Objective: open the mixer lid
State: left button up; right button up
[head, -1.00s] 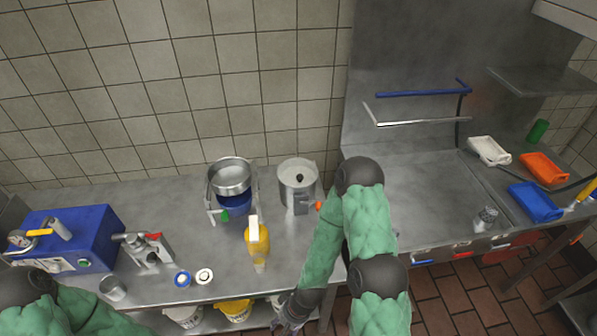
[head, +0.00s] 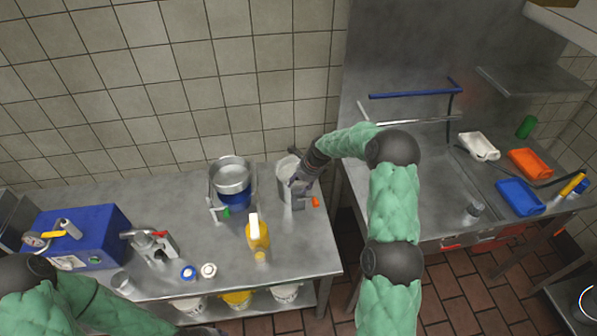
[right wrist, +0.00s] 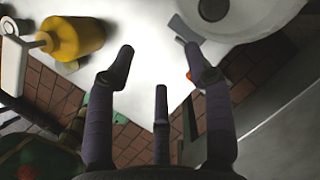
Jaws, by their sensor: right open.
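The mixer appears to be the pale metal canister (head: 283,172) with a round top and an orange-handled tap (head: 315,202) at its front, on the left counter. Its rounded top also shows at the upper right of the right wrist view (right wrist: 262,18). My right gripper (head: 297,182) is at the canister's upper front and hides part of it and its lid knob. In the right wrist view its fingers (right wrist: 160,75) are spread with nothing between them. I cannot tell whether they touch the canister. My left arm is at lower left; its gripper (head: 203,331) is barely visible at the bottom edge.
A steel bowl (head: 231,172) on a blue base stands left of the canister. A yellow bottle (head: 258,236) stands in front, also close in the right wrist view (right wrist: 75,38). A blue machine (head: 90,235) is at far left. A sink unit with coloured trays (head: 520,197) is at right.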

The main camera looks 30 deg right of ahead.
jog(key=w+d+r+m, duration=0.3)
jog(key=d+r+m, duration=0.15)
jog(key=r, duration=0.25)
jog(key=x, duration=1)
jog(key=shift+w+d+f, duration=0.15)
jog(key=shift+w+d, duration=0.15)
jog(key=shift+w, duration=0.15)
grip_shut()
